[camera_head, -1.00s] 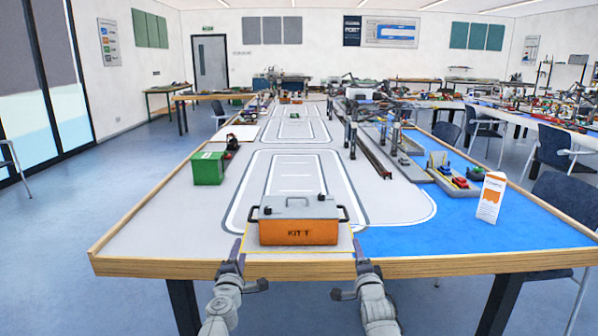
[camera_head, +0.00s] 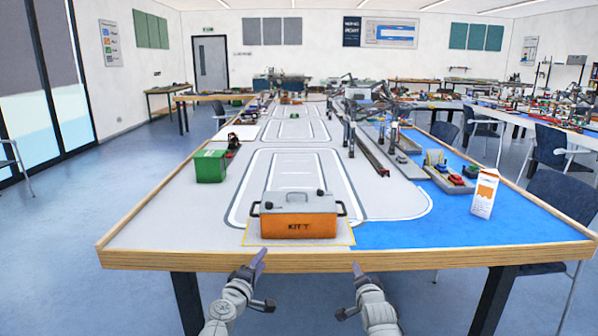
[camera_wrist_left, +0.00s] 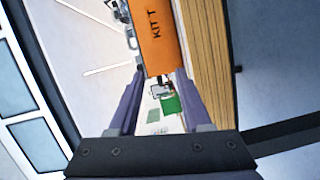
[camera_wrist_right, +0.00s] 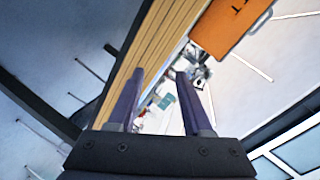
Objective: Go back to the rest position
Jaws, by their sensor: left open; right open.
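My left gripper (camera_head: 259,258) is open and empty, just in front of the table's front edge. It also shows in the left wrist view (camera_wrist_left: 158,85) with its fingers apart. My right gripper (camera_head: 355,268) is open and empty, also in front of the edge; the right wrist view (camera_wrist_right: 160,88) shows its fingers apart. The orange case marked KIT (camera_head: 299,221), with a grey lid and dark side handles, stands upright on a yellow-outlined patch near the front edge. Both grippers are apart from it.
The long table's wooden front rim (camera_head: 340,257) lies just ahead of my grippers. A green box (camera_head: 210,167) stands at the left. A white and orange carton (camera_head: 485,193) stands at the right on the blue area. Model cranes (camera_head: 350,130) stand farther back.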

